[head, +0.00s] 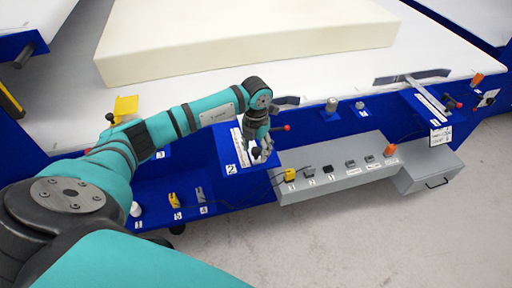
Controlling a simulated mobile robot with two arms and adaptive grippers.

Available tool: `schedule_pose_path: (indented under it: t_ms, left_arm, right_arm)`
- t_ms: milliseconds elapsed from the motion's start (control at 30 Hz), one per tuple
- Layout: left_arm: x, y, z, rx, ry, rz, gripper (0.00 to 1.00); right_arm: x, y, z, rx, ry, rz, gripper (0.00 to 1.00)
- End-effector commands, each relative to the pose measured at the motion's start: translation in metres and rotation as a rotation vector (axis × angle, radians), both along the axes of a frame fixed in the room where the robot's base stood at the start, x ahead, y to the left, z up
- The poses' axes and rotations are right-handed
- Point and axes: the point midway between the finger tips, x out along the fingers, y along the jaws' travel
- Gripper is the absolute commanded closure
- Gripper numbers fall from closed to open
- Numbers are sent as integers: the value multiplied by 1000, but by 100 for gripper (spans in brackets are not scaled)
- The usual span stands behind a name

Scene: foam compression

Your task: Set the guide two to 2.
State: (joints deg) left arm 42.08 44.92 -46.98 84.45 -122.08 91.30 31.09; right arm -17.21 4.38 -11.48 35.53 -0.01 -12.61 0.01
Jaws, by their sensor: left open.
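Guide two (231,155) is a blue block marked "2" on the front of the blue machine. It has a pale scale strip on top and a dark knob, and a red-tipped lever sticks out on its right. My left gripper (261,153) is open and points down at the dark knob, with its fingers beside it. I cannot tell whether they touch the knob. The gripper and wrist cover part of the scale, so the setting cannot be read. My right gripper is not in view.
A large cream foam block (240,45) lies on the white table behind. A grey control panel (335,172) with several switches stands right of the guide, beside a grey drawer box (428,172). Another blue guide block (432,108) is at the far right. The floor in front is clear.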

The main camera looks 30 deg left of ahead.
Motion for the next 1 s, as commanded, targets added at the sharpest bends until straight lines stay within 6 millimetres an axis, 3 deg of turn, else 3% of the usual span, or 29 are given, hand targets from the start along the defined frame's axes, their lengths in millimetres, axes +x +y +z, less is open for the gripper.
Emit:
schedule_pose_path:
  t_ms: [200, 600, 867, 1000]
  left_arm:
    - [0, 0, 0, 0, 1, 0, 49]
    - [0, 0, 0, -1, 1, 0, 100]
    - [0, 0, 0, -1, 0, 0, 100]
    - [13, 14, -5, 2, -2, 4, 100]
  right_arm:
    - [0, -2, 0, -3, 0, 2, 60]
    - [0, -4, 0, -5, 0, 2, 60]
    - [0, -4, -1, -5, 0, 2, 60]
    - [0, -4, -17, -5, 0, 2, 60]
